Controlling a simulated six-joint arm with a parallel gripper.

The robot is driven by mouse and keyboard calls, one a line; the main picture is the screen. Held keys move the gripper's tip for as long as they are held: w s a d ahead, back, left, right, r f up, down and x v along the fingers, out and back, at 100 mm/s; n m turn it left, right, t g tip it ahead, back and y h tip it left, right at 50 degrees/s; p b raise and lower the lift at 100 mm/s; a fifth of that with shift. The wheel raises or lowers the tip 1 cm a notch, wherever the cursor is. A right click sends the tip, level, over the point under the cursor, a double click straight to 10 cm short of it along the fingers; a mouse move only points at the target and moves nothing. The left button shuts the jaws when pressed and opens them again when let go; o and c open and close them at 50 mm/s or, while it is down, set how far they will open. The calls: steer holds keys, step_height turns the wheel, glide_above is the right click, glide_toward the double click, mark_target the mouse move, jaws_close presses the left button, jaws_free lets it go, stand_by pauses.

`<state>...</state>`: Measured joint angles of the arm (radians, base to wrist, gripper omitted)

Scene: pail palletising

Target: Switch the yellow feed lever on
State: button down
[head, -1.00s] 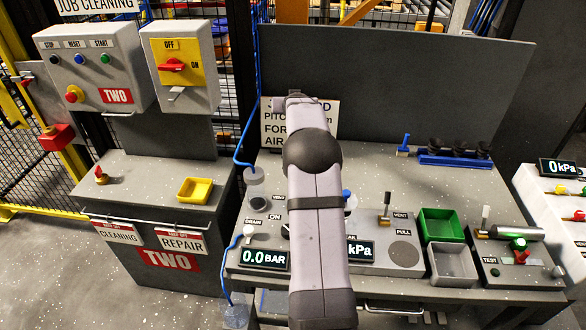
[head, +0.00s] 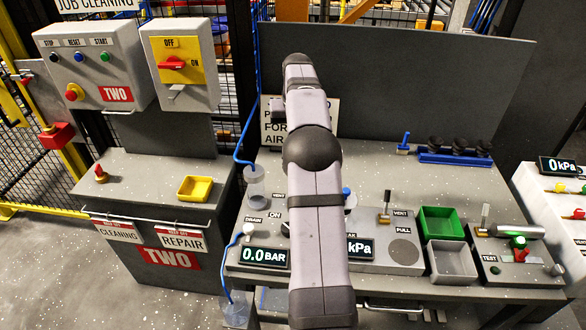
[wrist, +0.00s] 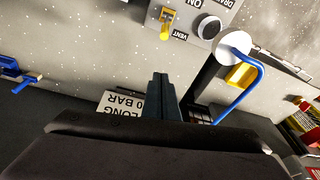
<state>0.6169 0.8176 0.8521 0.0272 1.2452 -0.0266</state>
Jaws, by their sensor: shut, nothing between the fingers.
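In the wrist view, a small yellow lever (wrist: 166,24) stands on the grey panel (wrist: 192,17) beside the VENT label and a round black knob. My gripper (wrist: 161,82) is shut and empty, apart from both yellow parts and below the panel in the picture. In the head view my arm hides that part of the panel, and I see no yellow lever there.
The blue hose (wrist: 258,86) and white cap (wrist: 233,43) stand close to the gripper. A sign (wrist: 122,103) is beside the fingers. In the head view, green (head: 441,224) and grey (head: 452,262) bins are right of my arm. The gauge (head: 264,257) reads 0.0 BAR.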

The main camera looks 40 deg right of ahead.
step_height(320, 180, down, 9)
steer(key=s+a+p, duration=0.1)
steer(key=p, duration=0.4)
steer(key=shift+s, duration=0.2)
stand_by(0.5)
